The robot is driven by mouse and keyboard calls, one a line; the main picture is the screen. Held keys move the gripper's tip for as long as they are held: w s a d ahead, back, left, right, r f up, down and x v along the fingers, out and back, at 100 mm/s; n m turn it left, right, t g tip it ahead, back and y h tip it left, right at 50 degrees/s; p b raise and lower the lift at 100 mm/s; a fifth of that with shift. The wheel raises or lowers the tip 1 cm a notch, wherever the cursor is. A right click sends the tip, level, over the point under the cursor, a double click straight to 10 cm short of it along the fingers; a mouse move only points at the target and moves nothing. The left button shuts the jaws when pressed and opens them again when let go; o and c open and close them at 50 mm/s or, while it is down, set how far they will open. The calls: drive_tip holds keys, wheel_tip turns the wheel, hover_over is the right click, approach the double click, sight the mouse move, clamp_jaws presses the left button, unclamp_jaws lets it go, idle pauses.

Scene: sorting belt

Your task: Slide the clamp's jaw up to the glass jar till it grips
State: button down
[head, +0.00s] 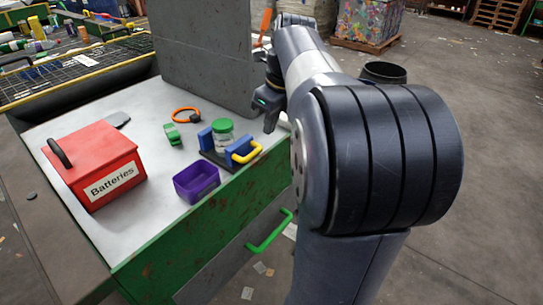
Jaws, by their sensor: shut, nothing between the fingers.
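The glass jar (222,136) with a green lid stands upright on the table, between the two blue jaws of the clamp. The clamp (239,148) has a dark base, a blue jaw on each side of the jar and a yellow handle (247,154) on its right jaw. I cannot tell whether a gap is left between the right jaw and the jar. My gripper (268,116) is shut and empty, above and to the right of the clamp, apart from it. My arm hides part of the table's right edge.
A purple bin (197,181) stands in front of the clamp, and a red Batteries box (97,166) is at the left. A green object (173,134) and an orange ring (186,114) lie left of the clamp. A grey panel (205,55) rises behind.

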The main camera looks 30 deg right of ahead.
sight(255, 151)
drive_tip(key=b+x, duration=0.2)
drive_tip(key=x, duration=0.8)
drive_tip(key=shift+r, duration=0.1)
drive_tip(key=shift+w+a+r+p, duration=0.2)
drive_tip(key=shift+w+a+p, duration=0.05)
drive_tip(key=shift+w+p, duration=0.6)
drive_tip(key=shift+w+a+p, duration=0.1)
drive_tip(key=shift+w+p, duration=0.2)
drive_tip(key=shift+p, duration=0.05)
drive_tip(key=shift+w+f, duration=0.15)
drive_tip(key=shift+f, duration=0.05)
